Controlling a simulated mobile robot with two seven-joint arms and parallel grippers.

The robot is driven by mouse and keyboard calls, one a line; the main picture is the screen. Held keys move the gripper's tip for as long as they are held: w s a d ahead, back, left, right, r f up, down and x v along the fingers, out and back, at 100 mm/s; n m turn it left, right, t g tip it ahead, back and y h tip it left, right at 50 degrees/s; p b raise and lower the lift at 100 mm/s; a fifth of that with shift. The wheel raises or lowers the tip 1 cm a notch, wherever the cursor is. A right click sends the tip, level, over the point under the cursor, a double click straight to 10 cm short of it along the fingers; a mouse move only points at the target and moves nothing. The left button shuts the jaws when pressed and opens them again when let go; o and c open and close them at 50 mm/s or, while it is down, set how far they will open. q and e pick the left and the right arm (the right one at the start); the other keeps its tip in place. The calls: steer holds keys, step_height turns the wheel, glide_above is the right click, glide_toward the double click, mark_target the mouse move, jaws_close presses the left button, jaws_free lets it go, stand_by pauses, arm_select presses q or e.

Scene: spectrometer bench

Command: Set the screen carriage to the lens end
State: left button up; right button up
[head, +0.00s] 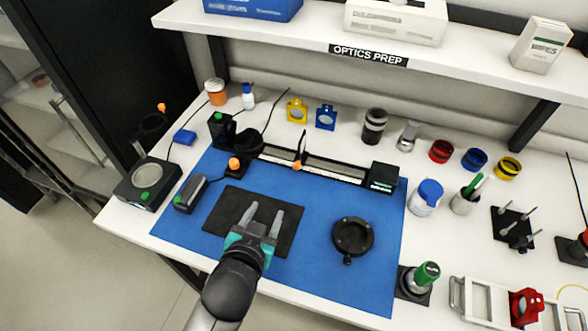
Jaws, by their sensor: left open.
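A bench rail (335,172) runs across the back of the blue mat. A thin dark upright plate with an orange knob, which looks like the screen carriage (303,147), stands on the rail around its middle. A black round part, possibly the lens (248,142), is at the rail's left end. A black box (383,177) closes the right end. My left gripper (265,211) is open and empty above the dark pad, in front of the rail and apart from the carriage. My right gripper is out of view.
The dark pad (225,212) lies on the blue mat (305,285). A black ring mount (352,237) lies to the right of my gripper. A grey handheld device (190,193) and an orange-knobbed part (235,165) are on the left. Bare mat lies between pad and ring.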

mark_target(296, 168)
arm_select(q)
steer(key=shift+w+d+r+m+t+h, duration=0.25)
steer(key=shift+d+r, duration=0.1)
steer(key=shift+d, duration=0.25)
steer(key=shift+w+d+r+m+t+h, duration=0.2)
steer(key=shift+d+r+h, duration=0.1)
steer(key=shift+d, duration=0.25)
steer(key=shift+w+d, duration=0.15)
steer(key=b+x, duration=0.2)
steer(key=x, duration=1.3)
steer(key=shift+r, duration=0.1)
jaws_close()
